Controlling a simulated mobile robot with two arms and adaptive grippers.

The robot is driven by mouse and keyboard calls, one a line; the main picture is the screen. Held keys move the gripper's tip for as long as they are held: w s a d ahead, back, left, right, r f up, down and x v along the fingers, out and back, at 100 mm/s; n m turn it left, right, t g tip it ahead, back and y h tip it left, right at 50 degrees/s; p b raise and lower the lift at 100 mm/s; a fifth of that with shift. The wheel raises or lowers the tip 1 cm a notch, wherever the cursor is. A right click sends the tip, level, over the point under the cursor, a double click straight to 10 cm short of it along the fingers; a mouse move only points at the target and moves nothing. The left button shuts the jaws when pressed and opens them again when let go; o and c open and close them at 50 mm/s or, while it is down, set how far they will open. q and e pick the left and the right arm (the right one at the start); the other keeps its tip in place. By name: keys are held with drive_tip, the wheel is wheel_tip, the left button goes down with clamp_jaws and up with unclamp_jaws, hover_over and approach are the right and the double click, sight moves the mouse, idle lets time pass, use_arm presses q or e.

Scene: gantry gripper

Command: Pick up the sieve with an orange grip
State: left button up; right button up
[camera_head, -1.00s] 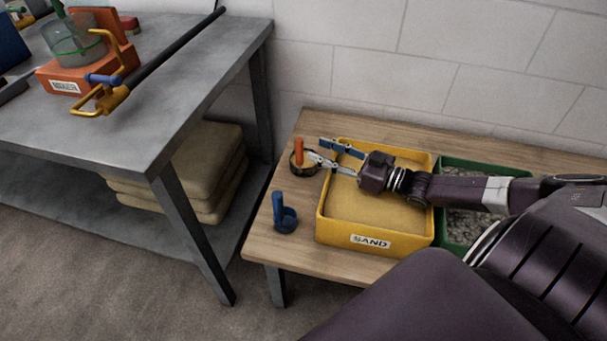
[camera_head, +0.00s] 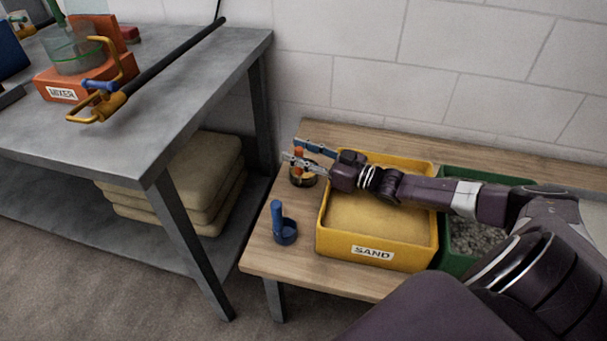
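The sieve with an orange grip (camera_head: 303,181) stands on the wooden table, left of the sand box. It has a dark round rim, and its orange grip stands upright. My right gripper (camera_head: 294,150) reaches in from the right over the sand box. Its two fingers are spread, one behind the grip and one in front of it, with the orange grip showing between them. The front finger hides part of the grip, and I cannot tell whether either finger touches it. My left gripper is not in view.
A blue scoop-like sieve (camera_head: 285,232) stands nearer on the wooden table. The yellow sand box (camera_head: 325,243) lies under my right arm, with a green gravel box (camera_head: 455,262) to its right. A grey workbench (camera_head: 150,135) at left carries an orange mixer (camera_head: 75,82).

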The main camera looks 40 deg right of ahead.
drive_tip(key=c, duration=1)
clamp_jaws()
drive_tip(key=shift+r, duration=0.15)
